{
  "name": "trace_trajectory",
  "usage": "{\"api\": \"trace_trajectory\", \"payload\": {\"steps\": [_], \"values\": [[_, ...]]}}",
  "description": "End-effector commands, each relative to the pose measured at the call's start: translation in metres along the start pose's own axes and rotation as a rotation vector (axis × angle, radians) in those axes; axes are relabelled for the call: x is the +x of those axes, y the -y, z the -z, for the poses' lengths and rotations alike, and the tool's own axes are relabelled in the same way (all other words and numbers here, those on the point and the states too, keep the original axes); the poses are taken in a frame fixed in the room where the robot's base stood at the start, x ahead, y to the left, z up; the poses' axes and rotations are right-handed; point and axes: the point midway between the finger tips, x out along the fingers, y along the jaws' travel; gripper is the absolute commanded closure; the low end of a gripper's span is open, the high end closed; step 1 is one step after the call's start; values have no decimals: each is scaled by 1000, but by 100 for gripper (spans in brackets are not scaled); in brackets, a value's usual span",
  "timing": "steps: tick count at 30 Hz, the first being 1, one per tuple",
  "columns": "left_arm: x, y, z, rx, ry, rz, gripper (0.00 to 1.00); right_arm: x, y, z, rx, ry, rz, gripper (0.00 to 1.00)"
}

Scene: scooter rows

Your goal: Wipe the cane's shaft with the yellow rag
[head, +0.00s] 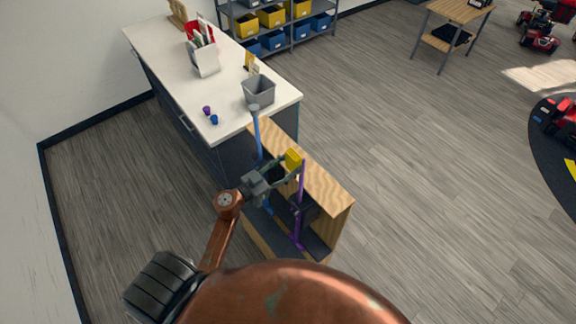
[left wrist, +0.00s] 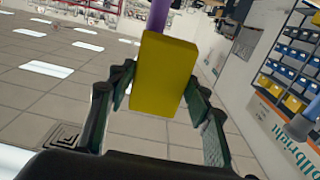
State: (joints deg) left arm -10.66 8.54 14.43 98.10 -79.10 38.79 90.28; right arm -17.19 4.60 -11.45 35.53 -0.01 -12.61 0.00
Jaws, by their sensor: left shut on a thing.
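My left gripper (head: 283,174) is shut on the yellow rag (head: 293,158), a block-like piece that also shows between the fingers in the left wrist view (left wrist: 165,75). A purple cane (head: 302,205) stands upright at the wooden stand, right beside the rag. Its purple shaft (left wrist: 160,14) shows just beyond the rag's top edge in the left wrist view; whether they touch I cannot tell. A blue cane (head: 258,138) stands farther left at the same stand. My right gripper is not in view.
The wooden stand (head: 325,182) has a dark inside and adjoins a white-topped counter (head: 160,62). Shelves with yellow and blue bins (head: 272,16) stand behind.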

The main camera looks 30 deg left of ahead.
Motion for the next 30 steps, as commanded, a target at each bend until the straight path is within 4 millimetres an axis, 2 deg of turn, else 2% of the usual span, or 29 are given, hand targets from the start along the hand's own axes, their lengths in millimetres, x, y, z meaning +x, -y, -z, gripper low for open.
{"api": "trace_trajectory", "payload": {"steps": [18, 23, 30], "values": [[-2, -40, 0, 0, 0, 0, 73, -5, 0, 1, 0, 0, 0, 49], [1, -39, 0, 0, 0, -1, 73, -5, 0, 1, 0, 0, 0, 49], [2, -19, 0, 2, 1, 0, 73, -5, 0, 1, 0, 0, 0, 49]]}}
